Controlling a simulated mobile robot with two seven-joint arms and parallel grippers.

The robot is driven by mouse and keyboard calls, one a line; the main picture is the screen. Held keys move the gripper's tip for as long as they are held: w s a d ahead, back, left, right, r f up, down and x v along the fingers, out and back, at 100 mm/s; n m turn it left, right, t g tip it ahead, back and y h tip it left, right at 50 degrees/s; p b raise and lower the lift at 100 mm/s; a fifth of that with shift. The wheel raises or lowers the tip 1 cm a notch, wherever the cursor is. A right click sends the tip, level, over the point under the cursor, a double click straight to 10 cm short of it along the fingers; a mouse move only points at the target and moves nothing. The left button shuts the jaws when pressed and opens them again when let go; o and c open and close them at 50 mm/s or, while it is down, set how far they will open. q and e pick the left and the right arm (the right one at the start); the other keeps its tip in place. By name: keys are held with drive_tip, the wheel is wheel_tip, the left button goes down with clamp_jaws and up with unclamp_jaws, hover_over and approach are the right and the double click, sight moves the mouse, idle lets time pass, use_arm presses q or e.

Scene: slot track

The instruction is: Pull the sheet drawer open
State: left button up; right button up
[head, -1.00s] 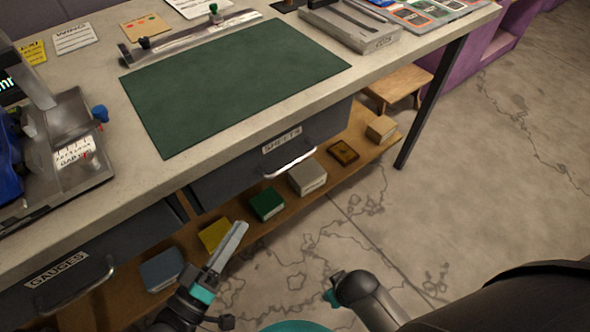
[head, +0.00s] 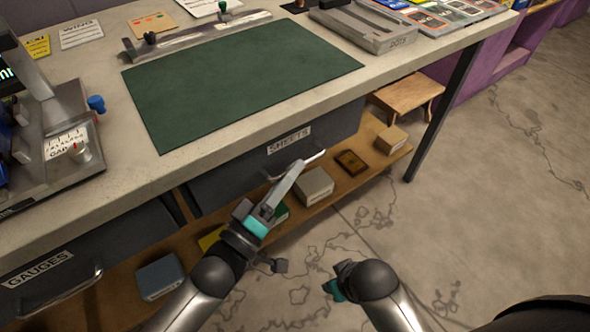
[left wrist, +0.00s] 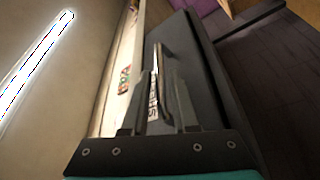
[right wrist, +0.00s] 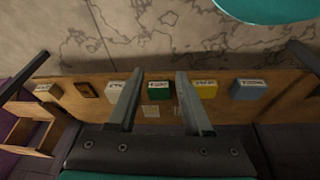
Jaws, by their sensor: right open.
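The sheet drawer (head: 232,180) is a dark grey drawer under the workbench, labelled SHEETS (head: 289,140), and it looks closed. Its metal bar handle (head: 316,156) is partly hidden in the head view by my left gripper (head: 290,180), which is right in front of it. In the left wrist view, the handle (left wrist: 158,62) runs between the two spread fingers, and they do not look closed on it. My right gripper (right wrist: 158,100) is open and empty, pointing toward the lower shelf; in the head view it is low, to the right of the left one.
The bench top (head: 220,155) carries a green mat (head: 240,80). A GAUGES drawer (head: 95,255) is at lower left. A wooden shelf (head: 335,192) below holds several small boxes. A bench leg (head: 445,110) stands at right. The floor in front is clear.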

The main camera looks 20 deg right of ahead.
use_arm(q)
drive_tip(key=shift+x, duration=0.85)
clamp_jaws()
drive_tip(key=shift+f, duration=0.1)
idle(0.8)
